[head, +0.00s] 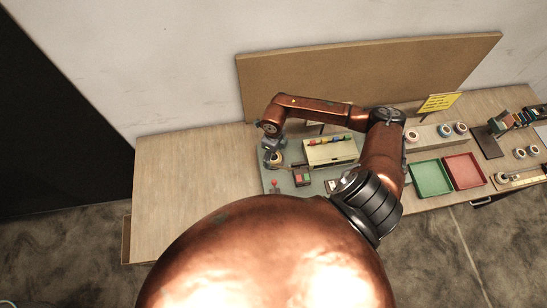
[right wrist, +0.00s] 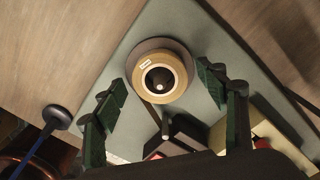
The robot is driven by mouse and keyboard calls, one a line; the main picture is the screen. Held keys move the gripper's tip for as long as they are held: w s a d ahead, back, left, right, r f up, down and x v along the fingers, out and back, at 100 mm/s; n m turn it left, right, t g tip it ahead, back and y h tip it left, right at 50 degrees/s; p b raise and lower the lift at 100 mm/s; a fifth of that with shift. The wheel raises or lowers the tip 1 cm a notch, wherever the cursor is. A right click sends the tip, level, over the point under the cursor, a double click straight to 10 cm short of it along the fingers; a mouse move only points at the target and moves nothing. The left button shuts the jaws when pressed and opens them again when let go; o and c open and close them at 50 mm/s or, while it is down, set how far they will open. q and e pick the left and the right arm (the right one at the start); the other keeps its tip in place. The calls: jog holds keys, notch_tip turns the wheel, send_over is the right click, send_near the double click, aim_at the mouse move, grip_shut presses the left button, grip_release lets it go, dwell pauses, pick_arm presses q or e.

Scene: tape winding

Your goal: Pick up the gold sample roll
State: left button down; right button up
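The gold sample roll (right wrist: 138,84) is upper middle in the right wrist view, a tan-gold ring with a small white label. It sits on a wider brown disc (right wrist: 134,57), with a pale-tipped post showing in its hole. In the head view the roll (head: 277,158) is small, beside my right gripper (head: 268,152). In the right wrist view my right gripper (right wrist: 165,92) is open, its dark green finger pads apart on either side of the roll. I see no contact with it. My left gripper is not in view.
The grey-green mat (head: 318,182) holds a cream box (head: 330,152) with coloured pieces and a red-knobbed lever (head: 274,184). Green (head: 431,179) and red (head: 464,171) trays stand to the right. The table's left end is clear.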

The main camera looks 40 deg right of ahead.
jog(key=c, duration=1)
jog(key=shift+r, duration=0.15)
